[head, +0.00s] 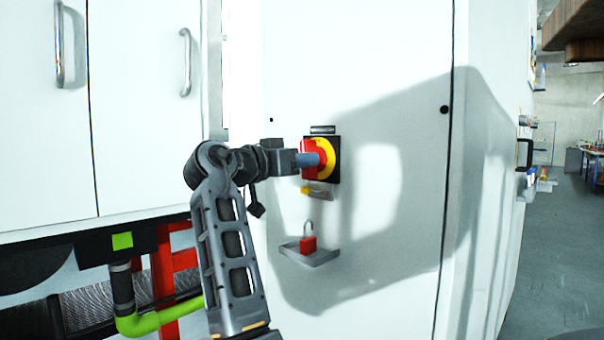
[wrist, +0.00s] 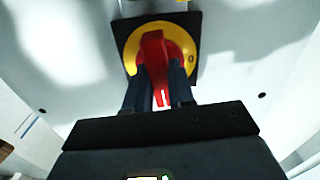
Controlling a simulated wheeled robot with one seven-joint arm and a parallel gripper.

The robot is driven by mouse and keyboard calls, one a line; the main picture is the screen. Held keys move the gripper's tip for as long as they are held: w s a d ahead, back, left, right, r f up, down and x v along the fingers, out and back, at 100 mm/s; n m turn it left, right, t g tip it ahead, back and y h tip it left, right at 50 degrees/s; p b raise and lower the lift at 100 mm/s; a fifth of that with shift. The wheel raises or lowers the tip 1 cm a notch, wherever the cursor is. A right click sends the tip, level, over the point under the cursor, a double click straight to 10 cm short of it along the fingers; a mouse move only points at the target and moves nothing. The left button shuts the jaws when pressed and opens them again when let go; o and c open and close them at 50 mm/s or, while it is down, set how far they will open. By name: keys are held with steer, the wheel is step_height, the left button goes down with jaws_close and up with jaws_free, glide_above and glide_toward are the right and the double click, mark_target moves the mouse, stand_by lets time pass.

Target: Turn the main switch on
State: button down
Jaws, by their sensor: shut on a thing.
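The main switch has a red handle (head: 309,146) on a yellow disc (head: 328,158) and a black square plate (head: 336,177), on a white cabinet front. In the wrist view the red handle (wrist: 154,50) stands upright in the picture, over the yellow disc (wrist: 183,42). A "0" mark (wrist: 191,58) shows on the disc to the right of the handle. My gripper (head: 312,159) reaches the switch from the left. Its two fingers (wrist: 158,88) are shut on the handle, one on each side. The fingers cover part of the handle and disc.
A red padlock (head: 308,244) with its shackle up stands on a small grey shelf (head: 318,257) below the switch. White cabinet doors (head: 140,110) with metal handles are at the left. Open floor (head: 560,270) lies at the right, past the cabinet's corner.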

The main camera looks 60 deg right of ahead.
steer(key=shift+s+d+f+m+b, duration=0.15)
steer(key=shift+m+b, duration=0.25)
steer(key=shift+m, duration=0.2)
steer(key=c, duration=1)
jaws_free()
steer(key=shift+o, duration=0.2)
steer(key=v, duration=0.8)
steer(key=shift+d, duration=0.1)
